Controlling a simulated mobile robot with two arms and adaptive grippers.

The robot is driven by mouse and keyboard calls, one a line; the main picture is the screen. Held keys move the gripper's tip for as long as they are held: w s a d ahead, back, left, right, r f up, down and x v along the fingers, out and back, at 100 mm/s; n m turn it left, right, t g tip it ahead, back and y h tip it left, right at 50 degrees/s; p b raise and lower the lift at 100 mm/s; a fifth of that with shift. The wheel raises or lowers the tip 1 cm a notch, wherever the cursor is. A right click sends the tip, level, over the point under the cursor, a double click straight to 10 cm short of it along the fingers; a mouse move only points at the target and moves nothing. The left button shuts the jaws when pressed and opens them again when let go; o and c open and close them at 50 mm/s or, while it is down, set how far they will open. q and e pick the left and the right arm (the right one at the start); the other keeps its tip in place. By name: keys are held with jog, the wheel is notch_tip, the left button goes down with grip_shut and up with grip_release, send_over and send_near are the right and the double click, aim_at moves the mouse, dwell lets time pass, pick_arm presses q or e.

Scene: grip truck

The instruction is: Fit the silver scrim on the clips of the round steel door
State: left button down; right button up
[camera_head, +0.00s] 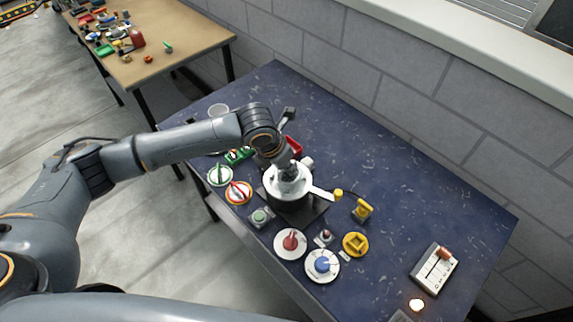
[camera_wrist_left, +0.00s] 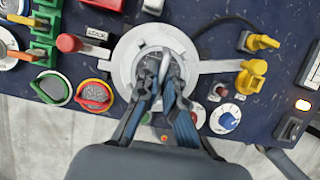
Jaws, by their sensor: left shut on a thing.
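My left gripper (camera_head: 290,172) reaches down onto a round pale steel fixture (camera_head: 277,194) on a dark block. In the left wrist view, the gripper (camera_wrist_left: 160,85) is shut on a small silver grip (camera_wrist_left: 163,62) at the middle of the round fixture (camera_wrist_left: 127,52). The silver scrim and the round steel door cannot be told apart here; the fingers cover the centre. Pale arms stick out on both sides of the fixture, by a red knob (camera_wrist_left: 68,43) and a yellow knob (camera_wrist_left: 258,66). Whether any clips are engaged cannot be seen. My right gripper is not in view.
Around the fixture on the blue bench (camera_head: 400,190) stand a green dial (camera_head: 220,175), a red dial (camera_head: 239,191), a red-knobbed disc (camera_head: 290,243), a blue-knobbed disc (camera_head: 322,265) and a yellow plug (camera_head: 362,210). A switch box (camera_head: 433,271) sits right. The bench's back right is clear.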

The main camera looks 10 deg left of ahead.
aim_at(292, 162)
pick_arm(q)
jog(key=shift+f, duration=0.7)
dwell(0.5)
jog(key=shift+f+p, duration=0.1)
jog(key=shift+p, duration=0.2)
jog(key=shift+f, duration=0.25)
dwell(0.8)
jog(key=c, duration=1.1)
grip_release()
notch_tip(292, 162, up, 8)
jog(key=p, duration=0.7)
jog(key=shift+f+p, duration=0.2)
jog(key=shift+p, duration=0.15)
jog(key=shift+f, duration=0.1)
